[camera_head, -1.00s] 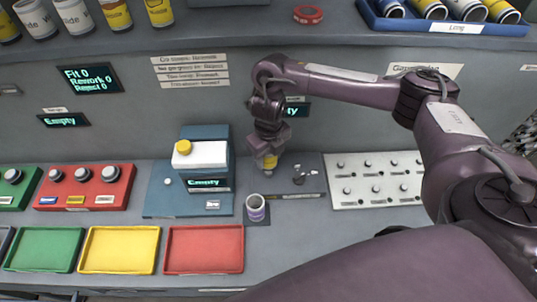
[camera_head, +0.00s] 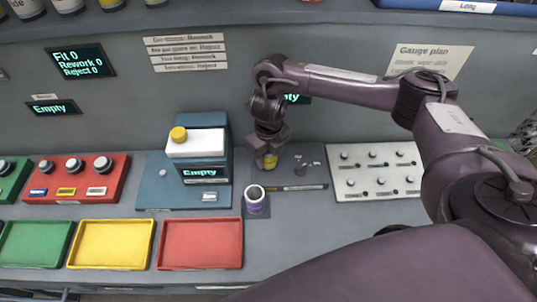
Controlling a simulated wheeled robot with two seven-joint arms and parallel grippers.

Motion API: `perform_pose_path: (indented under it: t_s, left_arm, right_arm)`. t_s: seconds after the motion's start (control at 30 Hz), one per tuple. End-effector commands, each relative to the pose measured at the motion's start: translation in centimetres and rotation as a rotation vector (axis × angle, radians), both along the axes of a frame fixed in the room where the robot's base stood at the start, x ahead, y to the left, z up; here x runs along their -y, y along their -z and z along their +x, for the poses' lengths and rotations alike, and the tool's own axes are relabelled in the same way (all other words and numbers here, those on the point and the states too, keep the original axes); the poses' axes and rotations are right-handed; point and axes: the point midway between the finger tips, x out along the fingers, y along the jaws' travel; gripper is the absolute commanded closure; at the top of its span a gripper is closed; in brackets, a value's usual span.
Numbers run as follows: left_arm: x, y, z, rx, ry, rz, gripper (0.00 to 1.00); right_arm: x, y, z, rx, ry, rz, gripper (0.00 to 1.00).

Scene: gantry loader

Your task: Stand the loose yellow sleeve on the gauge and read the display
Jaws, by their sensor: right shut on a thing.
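My right gripper (camera_head: 268,148) is shut on the yellow sleeve (camera_head: 270,161), low over the left part of a dark grey plate (camera_head: 302,185). I cannot tell whether the sleeve touches the plate. The gripper hides the sleeve's top. To the left stands a blue unit (camera_head: 165,190) with a white block and a yellow round cap on top (camera_head: 178,134); its front display (camera_head: 203,172) reads "Empty". A wall display (camera_head: 294,99) is partly hidden by my right arm, with only "ty" showing. My left gripper is not in view.
A white peg board (camera_head: 376,184) lies right. Green (camera_head: 34,244), yellow (camera_head: 112,243) and red (camera_head: 200,243) trays line the front. A red block with knobs (camera_head: 75,190) stands behind them.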

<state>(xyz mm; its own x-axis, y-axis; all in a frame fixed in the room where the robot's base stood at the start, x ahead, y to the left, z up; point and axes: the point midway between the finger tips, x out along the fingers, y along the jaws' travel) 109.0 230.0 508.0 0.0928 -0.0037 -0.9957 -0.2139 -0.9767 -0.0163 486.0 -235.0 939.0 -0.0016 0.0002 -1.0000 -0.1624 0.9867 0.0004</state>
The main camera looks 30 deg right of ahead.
Motion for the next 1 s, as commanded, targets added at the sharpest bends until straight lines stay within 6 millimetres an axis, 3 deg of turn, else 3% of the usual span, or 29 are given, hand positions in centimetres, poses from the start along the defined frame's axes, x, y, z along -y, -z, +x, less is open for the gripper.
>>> perform_pose_path:
  t_s: [0.67,0.7,0.87,1.0]
  left_arm:
    - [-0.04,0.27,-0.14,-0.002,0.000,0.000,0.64]
    - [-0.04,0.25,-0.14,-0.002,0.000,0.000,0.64]
    - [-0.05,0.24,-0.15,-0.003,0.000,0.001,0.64]
    - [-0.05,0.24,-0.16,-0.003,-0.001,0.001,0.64]
  right_arm:
    - [-0.03,0.24,0.07,0.002,0.000,0.000,0.90]
    - [-0.03,0.21,0.07,0.002,0.000,0.000,0.53]
    - [-0.02,0.21,0.06,0.002,0.000,0.000,0.32]
    - [-0.02,0.22,0.04,0.001,0.000,0.000,0.30]
